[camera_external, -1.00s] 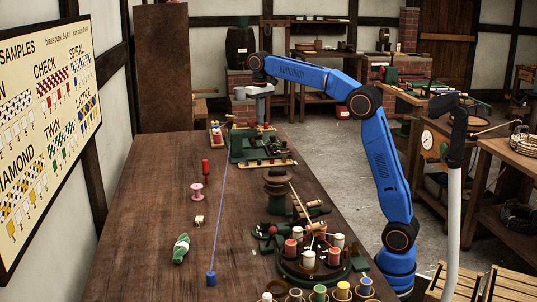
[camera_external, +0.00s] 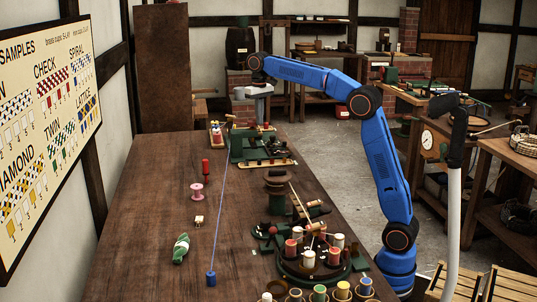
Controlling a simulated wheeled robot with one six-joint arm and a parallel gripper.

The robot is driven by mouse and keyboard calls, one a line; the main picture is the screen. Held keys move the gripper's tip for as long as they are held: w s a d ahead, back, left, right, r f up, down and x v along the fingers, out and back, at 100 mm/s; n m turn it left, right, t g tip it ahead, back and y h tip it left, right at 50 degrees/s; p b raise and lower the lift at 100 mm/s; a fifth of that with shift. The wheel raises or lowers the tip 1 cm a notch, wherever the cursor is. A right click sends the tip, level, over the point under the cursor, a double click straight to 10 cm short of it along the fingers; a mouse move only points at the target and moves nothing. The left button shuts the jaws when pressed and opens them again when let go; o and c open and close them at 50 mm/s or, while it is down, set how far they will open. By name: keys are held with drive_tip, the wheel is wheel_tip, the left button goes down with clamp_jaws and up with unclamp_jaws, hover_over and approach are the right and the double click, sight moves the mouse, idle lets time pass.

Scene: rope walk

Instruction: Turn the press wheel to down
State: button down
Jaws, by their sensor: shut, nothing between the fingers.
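My gripper (camera_external: 262,122) points down at the far end of the long bench, over the back of a green machine (camera_external: 243,148). It is shut and empty; its fingertips are small and partly lost against the machine. Dark parts and a pale wooden edge show on the machine's near side. I cannot make out a press wheel clearly, nor which way it is turned. I cannot tell whether the fingers touch anything.
A blue cord runs along the bench (camera_external: 145,235) to a blue weight (camera_external: 211,278). The bench's left side is mostly clear.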

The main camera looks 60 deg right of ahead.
drive_tip(key=shift+w+a, duration=0.15)
drive_tip(key=shift+a, duration=0.7)
drive_tip(key=shift+w+a, duration=0.25)
drive_tip(key=shift+a, duration=0.2)
drive_tip(key=shift+s+a, duration=0.25)
drive_tip(key=shift+s, duration=0.05)
idle(0.4)
wheel_tip(320, 180, up, 6)
idle(0.5)
drive_tip(key=d+f, duration=0.3)
drive_tip(key=f, duration=0.3)
drive_tip(key=shift+s+d, duration=0.15)
drive_tip(key=shift+d, duration=0.1)
idle(0.7)
drive_tip(key=shift+a, duration=0.85)
idle(0.6)
